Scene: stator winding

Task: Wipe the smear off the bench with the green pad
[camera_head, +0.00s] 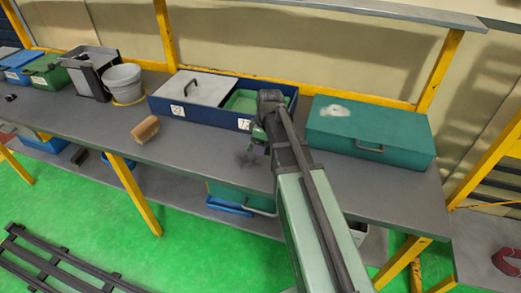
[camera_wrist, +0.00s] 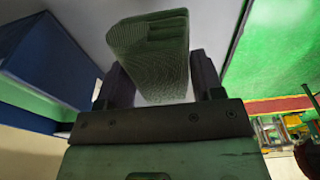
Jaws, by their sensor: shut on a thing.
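My gripper (camera_head: 259,139) is above the grey bench (camera_head: 196,149), in front of the blue two-part box. In the wrist view my gripper (camera_wrist: 161,75) is shut on the green pad (camera_wrist: 150,45), a block with a ribbed, grainy face, with one finger on each side. The arm hides most of the pad in the head view. A dark smear (camera_head: 247,158) lies on the bench just below and left of the gripper. I cannot tell whether the pad touches the bench.
The blue box (camera_head: 200,118) stands behind the gripper, its left part lidded. A green toolbox (camera_head: 380,142) with a pale patch on top stands right. A brown block (camera_head: 145,129) lies left, near the front edge. A grey bucket (camera_head: 123,85) stands farther left.

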